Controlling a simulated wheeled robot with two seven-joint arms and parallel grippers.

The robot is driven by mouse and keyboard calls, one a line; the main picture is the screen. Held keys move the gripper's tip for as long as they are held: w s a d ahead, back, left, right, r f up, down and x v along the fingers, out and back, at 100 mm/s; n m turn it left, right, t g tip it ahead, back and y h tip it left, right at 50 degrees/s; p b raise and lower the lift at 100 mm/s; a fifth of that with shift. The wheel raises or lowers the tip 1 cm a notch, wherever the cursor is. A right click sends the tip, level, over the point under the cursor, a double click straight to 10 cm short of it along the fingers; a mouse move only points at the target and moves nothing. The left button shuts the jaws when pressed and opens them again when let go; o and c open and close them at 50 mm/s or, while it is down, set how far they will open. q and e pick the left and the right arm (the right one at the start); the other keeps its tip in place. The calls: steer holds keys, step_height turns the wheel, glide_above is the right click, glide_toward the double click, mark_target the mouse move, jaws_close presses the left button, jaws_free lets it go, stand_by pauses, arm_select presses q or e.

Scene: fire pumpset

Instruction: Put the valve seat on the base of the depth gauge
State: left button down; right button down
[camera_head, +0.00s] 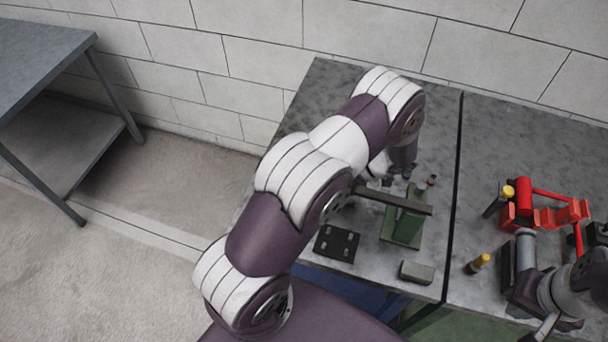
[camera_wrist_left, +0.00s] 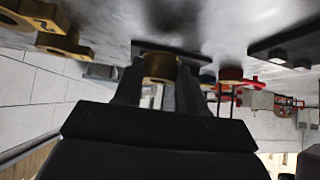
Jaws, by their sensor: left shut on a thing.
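In the left wrist view, my left gripper (camera_wrist_left: 160,82) is shut on a brass ring (camera_wrist_left: 160,67), which looks like the valve seat. The ring is close to a dark flat plate (camera_wrist_left: 145,46); I cannot tell whether they touch. In the head view my left arm hides this gripper and the ring. A green block with a dark bar across it (camera_head: 405,222) stands on the grey table; I cannot tell for sure which thing is the depth gauge. My right gripper (camera_head: 540,305) is low at the right edge; its jaw opening is unclear.
A black plate with several pegs (camera_head: 337,243) and a grey block (camera_head: 416,272) lie at the table's front. A red assembly (camera_head: 540,212) and a yellow-topped piece (camera_head: 480,262) are on the right table. Brass pieces (camera_wrist_left: 65,46) show in the left wrist view.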

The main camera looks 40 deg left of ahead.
arm_select(q)
steer(key=a, duration=0.1)
steer(key=s+a, duration=0.1)
steer(key=a, duration=0.1)
steer(key=shift+s+r+p, duration=0.1)
steer(key=shift+r+p, duration=0.1)
steer(key=shift+p, duration=0.1)
steer(key=a, duration=0.1)
steer(key=s+a+p, duration=0.1)
steer(key=a, duration=0.1)
steer(key=shift+s+a+f, duration=0.1)
steer(key=shift+s+f, duration=0.15)
steer(key=shift+f, duration=0.4)
steer(key=shift+f, duration=0.1)
steer(key=shift+f, duration=0.15)
steer(key=c, duration=0.9)
jaws_free()
